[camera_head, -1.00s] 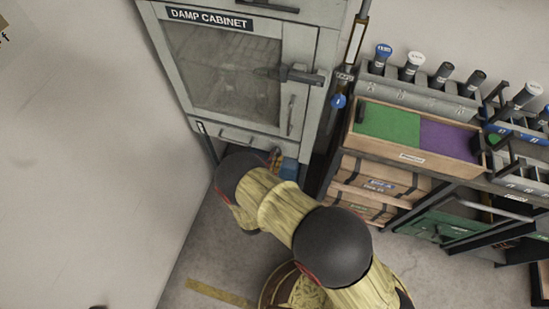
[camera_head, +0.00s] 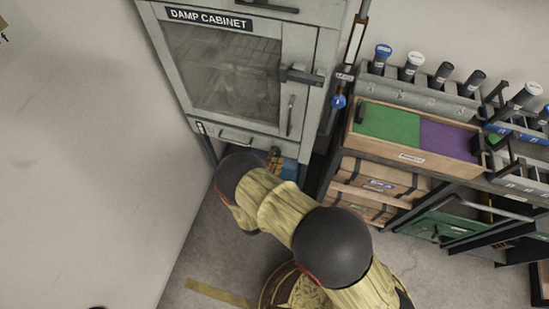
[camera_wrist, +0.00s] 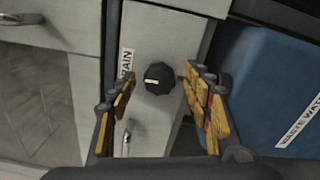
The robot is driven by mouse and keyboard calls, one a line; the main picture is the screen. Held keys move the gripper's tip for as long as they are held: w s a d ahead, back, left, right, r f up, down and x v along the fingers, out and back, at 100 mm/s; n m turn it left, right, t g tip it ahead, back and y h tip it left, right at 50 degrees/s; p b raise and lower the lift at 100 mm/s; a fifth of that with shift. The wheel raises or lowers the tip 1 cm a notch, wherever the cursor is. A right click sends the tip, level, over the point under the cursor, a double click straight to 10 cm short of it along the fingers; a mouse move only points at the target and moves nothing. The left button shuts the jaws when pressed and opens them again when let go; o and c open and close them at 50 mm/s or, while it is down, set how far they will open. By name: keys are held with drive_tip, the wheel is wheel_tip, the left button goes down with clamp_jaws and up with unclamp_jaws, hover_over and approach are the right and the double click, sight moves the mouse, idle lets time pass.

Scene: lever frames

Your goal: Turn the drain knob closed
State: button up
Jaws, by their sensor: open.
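The drain knob (camera_wrist: 159,78) is a round black knob with a pale pointer mark, on a light grey panel beside a label reading DRAIN (camera_wrist: 126,66). In the wrist view my gripper (camera_wrist: 158,90) is open, with one yellow-padded finger on each side of the knob in the picture. I cannot tell how far the fingertips are from the knob, and no contact shows. In the head view my arm hides the knob and most of the gripper at the foot of the damp cabinet (camera_head: 303,50).
A blue waste water container (camera_wrist: 270,85) stands right of the panel in the wrist view. A small metal handle (camera_wrist: 126,138) is below the label. In the head view a shelf with a green and purple tray (camera_head: 410,158) stands to the right.

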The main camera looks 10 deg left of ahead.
drive_tip(key=s, duration=1.2)
drive_tip(key=shift+a, duration=0.45)
